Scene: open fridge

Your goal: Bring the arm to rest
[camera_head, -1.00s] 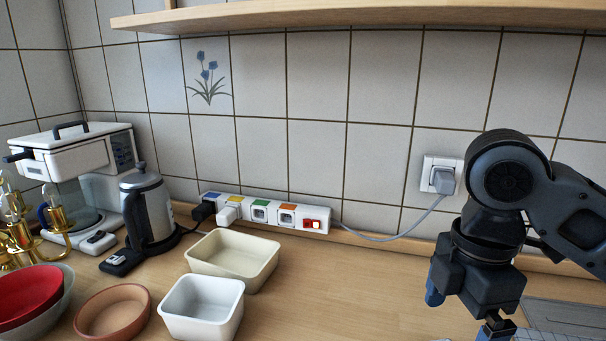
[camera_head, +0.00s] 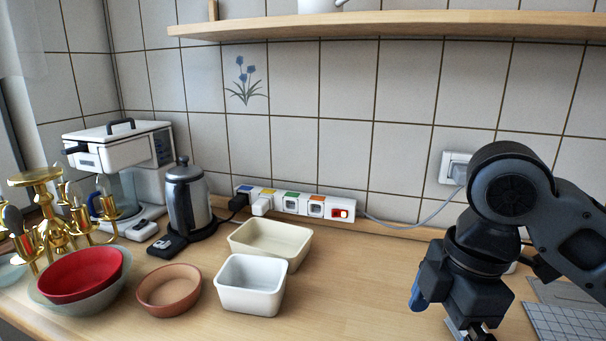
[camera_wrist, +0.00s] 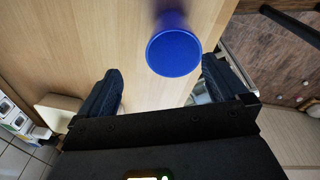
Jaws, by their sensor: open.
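My gripper (camera_wrist: 160,66) is open, with its two dark fingers spread apart in the wrist view. A blue round object (camera_wrist: 173,52), perhaps a cup, shows beyond the gap between the fingertips, on or above the wooden surface. Nothing is seen gripped. In the head view, my dark arm is bent at the right and my gripper (camera_head: 447,312) points down over the counter (camera_head: 350,300). Its tips are partly cut off by the lower picture edge.
A white bowl (camera_head: 249,286), a cream dish (camera_head: 270,238), a clay bowl (camera_head: 170,291) and a red bowl (camera_head: 82,275) stand left of my arm. Behind are a kettle (camera_head: 187,205) and power strip (camera_head: 297,203). A shelf (camera_head: 400,24) hangs above. Counter between bowls and arm is clear.

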